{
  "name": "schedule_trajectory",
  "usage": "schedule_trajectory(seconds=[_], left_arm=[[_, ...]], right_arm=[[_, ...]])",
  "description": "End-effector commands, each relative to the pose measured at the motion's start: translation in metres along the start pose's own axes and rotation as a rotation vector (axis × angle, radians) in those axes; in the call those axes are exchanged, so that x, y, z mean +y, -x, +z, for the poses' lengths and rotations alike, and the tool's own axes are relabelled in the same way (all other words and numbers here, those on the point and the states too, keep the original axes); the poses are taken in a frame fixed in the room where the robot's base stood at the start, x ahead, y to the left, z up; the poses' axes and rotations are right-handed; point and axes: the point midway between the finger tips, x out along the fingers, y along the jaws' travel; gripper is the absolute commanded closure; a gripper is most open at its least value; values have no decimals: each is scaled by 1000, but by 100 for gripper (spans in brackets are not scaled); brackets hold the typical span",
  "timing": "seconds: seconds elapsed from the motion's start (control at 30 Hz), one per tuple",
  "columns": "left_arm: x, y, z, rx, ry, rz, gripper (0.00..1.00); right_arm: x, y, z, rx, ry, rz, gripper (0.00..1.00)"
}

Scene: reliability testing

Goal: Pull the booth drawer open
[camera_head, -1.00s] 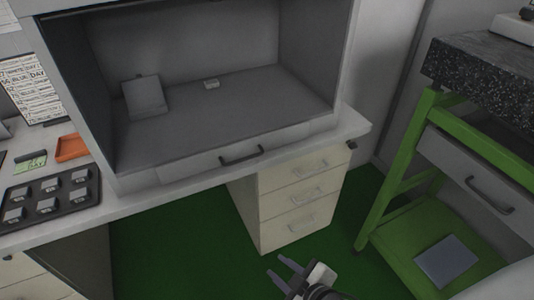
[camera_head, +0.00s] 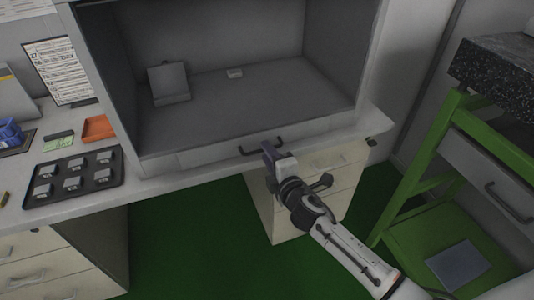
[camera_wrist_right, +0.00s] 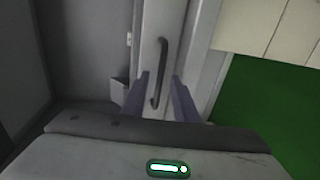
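The booth drawer (camera_head: 215,155) is a flat grey front along the bottom of the booth, with a dark bar handle (camera_head: 247,151). The drawer front looks flush with the booth. My right gripper (camera_head: 268,148) is at the handle and covers part of it in the head view. In the right wrist view the handle (camera_wrist_right: 162,60) runs upright in the picture, its lower end between the two spread fingers of my right gripper (camera_wrist_right: 160,84). A gap shows on both sides of the handle. My left gripper is in neither view.
The booth (camera_head: 230,100) stands on a white desk (camera_head: 165,183) with a cream drawer unit (camera_head: 262,205) beneath. A black tray of grey blocks (camera_head: 72,178) lies at left. A green-framed stand (camera_head: 420,185) is at right. Green floor lies open between.

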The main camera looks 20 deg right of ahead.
Motion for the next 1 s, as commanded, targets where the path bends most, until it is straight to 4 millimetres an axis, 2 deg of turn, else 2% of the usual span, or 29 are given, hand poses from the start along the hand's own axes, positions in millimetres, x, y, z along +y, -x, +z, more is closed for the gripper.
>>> schedule_trajectory(seconds=[0.13,0.4,0.57,0.6,1.0], left_arm=[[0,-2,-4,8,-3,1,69],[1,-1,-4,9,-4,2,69],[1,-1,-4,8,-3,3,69],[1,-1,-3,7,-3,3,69],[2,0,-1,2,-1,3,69]], right_arm=[[0,-10,-1,1,-1,0,73],[0,-11,0,1,-2,0,73],[0,-11,0,1,-2,0,98],[0,-11,0,1,-2,0,100],[0,-11,0,0,-1,-1,100]])
